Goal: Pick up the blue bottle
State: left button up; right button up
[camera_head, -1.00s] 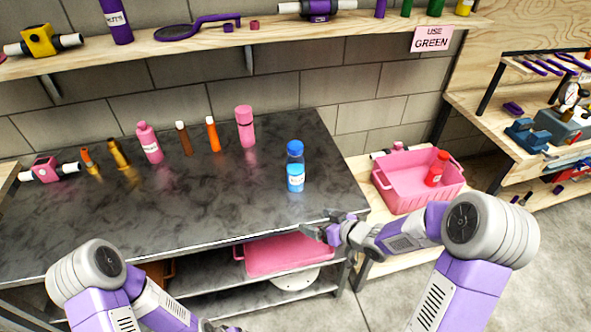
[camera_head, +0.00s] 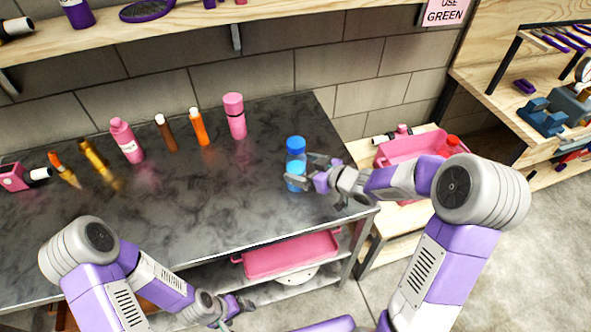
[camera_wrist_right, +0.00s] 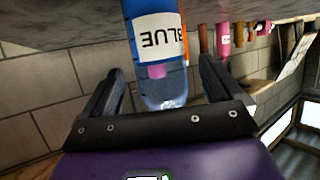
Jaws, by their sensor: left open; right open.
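The blue bottle (camera_head: 296,146) stands upright on the dark table (camera_head: 215,215), towards its right end. It has a blue cap and a light-blue body. My right gripper (camera_head: 312,170) is open at the bottle and covers part of its body in the head view. In the right wrist view, the bottle (camera_wrist_right: 157,50) with its "BLUE" label lies between the two open fingers of the right gripper (camera_wrist_right: 160,90). I cannot tell whether either finger touches it. My left gripper (camera_head: 232,308) is open and empty, low in front of the table's front edge.
Several bottles stand in a row further left, including a pink one (camera_head: 235,116) and an orange one (camera_head: 199,127). A pink crate (camera_head: 395,151) sits right of the table. Another pink bin (camera_head: 290,255) is on the shelf below. The table between has free room.

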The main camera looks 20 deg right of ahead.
aim_at(304, 170)
jog(key=x, duration=0.3)
jog(key=shift+s+f+b, duration=0.1)
jog(key=shift+f+b, duration=0.15)
jog(key=shift+b, duration=0.15)
jog(key=shift+w+a, duration=0.1)
jog(key=shift+w, duration=0.15)
jog(key=c, duration=1.2)
jog(key=shift+c, duration=0.3)
jog(key=shift+r, duration=0.1)
